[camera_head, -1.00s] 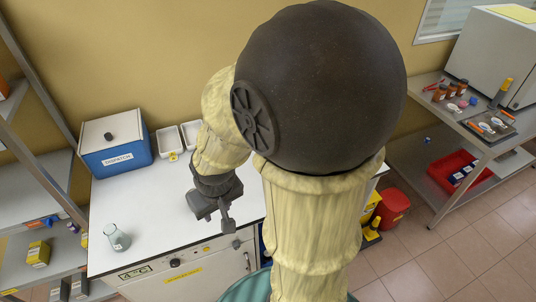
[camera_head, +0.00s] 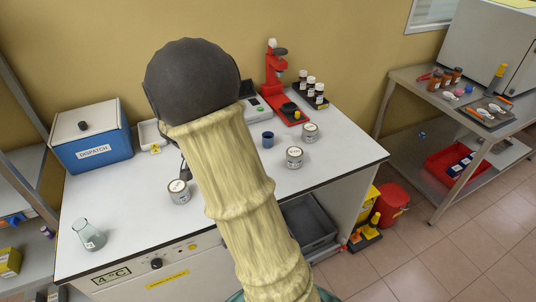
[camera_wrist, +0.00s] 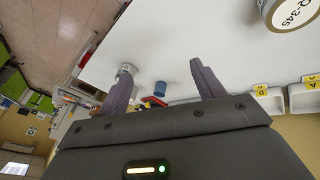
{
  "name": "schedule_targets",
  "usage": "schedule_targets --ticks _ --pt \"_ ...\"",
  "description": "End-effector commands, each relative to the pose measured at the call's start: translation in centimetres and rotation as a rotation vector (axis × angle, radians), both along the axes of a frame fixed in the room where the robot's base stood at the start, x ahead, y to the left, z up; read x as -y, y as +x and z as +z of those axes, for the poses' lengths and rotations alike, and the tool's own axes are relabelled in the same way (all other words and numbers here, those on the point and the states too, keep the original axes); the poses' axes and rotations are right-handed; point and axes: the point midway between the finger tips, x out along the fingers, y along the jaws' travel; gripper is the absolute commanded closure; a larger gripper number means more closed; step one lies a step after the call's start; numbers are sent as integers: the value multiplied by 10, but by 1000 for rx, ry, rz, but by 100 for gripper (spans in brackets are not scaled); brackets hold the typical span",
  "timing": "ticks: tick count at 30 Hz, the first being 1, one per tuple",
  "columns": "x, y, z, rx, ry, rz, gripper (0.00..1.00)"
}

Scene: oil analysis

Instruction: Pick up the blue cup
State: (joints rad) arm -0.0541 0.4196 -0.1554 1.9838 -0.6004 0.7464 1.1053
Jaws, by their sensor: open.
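The small blue cup (camera_head: 267,139) stands upright on the white table, right of my arm, in the head view. It also shows small in the wrist view (camera_wrist: 160,88), beyond my fingertips and between them. My gripper (camera_wrist: 160,76) is open, with its two grey fingers spread apart and nothing between them. In the head view the gripper is mostly hidden behind my arm, on the left side of the table, some way from the cup.
White-lidded tins stand at the table's left-middle (camera_head: 179,192), right of the cup (camera_head: 294,157) and behind it (camera_head: 310,132).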

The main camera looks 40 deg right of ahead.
Motion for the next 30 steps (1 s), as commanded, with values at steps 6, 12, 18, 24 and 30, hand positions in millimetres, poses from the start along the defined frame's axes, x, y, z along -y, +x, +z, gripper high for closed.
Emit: schedule_targets --ticks 6,12,18,24,30 --pt "58 62 -53 165 -281 -289 33" --pt "98 112 -70 422 -535 -490 33" --pt "110 134 -65 583 -645 -568 33" --pt "111 134 -62 592 -649 -573 33" --pt "115 134 -64 589 -648 -573 33"
